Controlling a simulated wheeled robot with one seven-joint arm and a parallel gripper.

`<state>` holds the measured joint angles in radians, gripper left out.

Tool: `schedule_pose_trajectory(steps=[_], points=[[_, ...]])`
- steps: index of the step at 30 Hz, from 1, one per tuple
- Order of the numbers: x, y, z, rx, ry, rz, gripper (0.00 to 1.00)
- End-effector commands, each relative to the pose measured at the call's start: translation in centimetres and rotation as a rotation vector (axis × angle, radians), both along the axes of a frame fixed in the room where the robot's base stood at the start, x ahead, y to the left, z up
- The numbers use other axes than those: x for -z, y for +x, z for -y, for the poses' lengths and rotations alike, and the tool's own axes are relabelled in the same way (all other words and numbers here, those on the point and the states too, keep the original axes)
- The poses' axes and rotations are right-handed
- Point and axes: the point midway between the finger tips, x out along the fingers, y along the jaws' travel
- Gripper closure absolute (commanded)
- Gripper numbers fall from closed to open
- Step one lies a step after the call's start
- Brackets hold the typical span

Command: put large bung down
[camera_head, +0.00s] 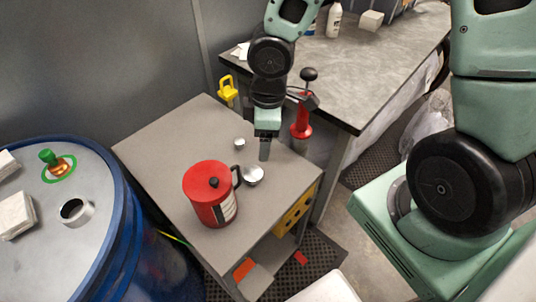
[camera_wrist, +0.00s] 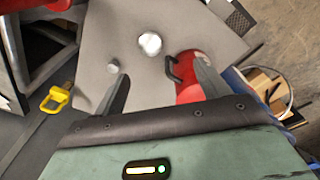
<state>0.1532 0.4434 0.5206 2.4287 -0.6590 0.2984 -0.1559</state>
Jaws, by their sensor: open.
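The large bung (camera_head: 253,174) is a shiny silver round piece resting on the grey cart top (camera_head: 180,130), just right of the red can's handle. It also shows in the wrist view (camera_wrist: 150,43), beyond and between my fingertips. A smaller silver bung (camera_head: 239,143) sits further back on the cart; the wrist view shows it too (camera_wrist: 113,67). My gripper (camera_head: 264,156) points down over the cart, behind the large bung in the head view. In the wrist view my gripper (camera_wrist: 158,78) has its two fingers well apart, with nothing between them and clear of the large bung.
A red can (camera_head: 210,190) with a black handle stands left of the large bung. A blue drum (camera_head: 120,240) with an open hole (camera_head: 75,211) is at the left. A yellow object (camera_head: 228,91) and a red tool (camera_head: 301,118) stand by the cart's far side. The cart's left part is clear.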

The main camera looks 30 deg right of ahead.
Motion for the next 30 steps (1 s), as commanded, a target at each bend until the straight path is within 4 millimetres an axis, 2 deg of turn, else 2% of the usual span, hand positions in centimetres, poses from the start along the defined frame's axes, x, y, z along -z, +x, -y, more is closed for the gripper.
schedule_pose_trajectory(steps=[1,6,9,13,18,30], points=[[-2.0,-1.4,-1.1,0.040,-0.035,0.010,0.25],[-7.1,-7.1,-4.1,0.232,-0.064,-0.007,0.25],[-9.3,-10.5,-5.6,0.318,-0.044,-0.030,0.25],[-10.9,-13.8,-6.8,0.390,-0.010,-0.067,0.25],[-11.7,-15.4,-7.4,0.422,0.009,-0.091,0.25],[-11.5,-15.3,-7.4,0.424,0.010,-0.092,0.25]])
